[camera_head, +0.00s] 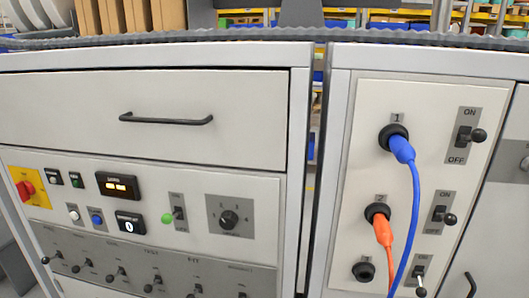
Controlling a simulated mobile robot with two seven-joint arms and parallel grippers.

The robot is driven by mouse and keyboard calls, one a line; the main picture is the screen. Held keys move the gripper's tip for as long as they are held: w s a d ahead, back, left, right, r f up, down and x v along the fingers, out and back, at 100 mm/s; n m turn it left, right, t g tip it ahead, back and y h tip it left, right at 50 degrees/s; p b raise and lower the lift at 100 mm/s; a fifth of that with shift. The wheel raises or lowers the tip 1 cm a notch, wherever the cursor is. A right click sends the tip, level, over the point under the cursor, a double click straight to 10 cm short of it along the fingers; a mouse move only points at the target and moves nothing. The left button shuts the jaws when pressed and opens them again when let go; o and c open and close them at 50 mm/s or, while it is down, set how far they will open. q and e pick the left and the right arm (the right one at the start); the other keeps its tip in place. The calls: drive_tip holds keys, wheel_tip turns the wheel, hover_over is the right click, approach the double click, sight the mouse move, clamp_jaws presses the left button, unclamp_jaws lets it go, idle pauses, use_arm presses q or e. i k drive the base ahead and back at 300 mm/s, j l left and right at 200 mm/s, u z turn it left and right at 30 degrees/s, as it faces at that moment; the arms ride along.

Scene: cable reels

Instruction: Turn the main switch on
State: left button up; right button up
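A red rotary knob (25,190) on a yellow plate sits at the far left of the control panel; it looks like a main switch, but its label is too small to read. A lever switch with a green tip (167,218) stands on a grey plate in the panel's middle. A black rotary knob (229,219) is to its right. Neither of my grippers is in view.
A drawer with a black handle (166,119) is above the panel. On the right cabinet, a blue cable (413,215) and an orange cable (384,232) hang from sockets beside ON/OFF toggle switches (466,134). A row of small levers (153,284) runs along the bottom.

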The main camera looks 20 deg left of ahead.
sight(25, 190)
drive_tip(key=j, duration=0.55)
drive_tip(key=k+j+z, duration=0.1)
drive_tip(key=j, duration=0.4)
drive_tip(key=k+j, duration=0.15)
drive_tip(key=j, duration=0.4)
drive_tip(key=j+z, duration=0.1)
drive_tip(key=j, duration=0.4)
drive_tip(key=k, duration=0.05)
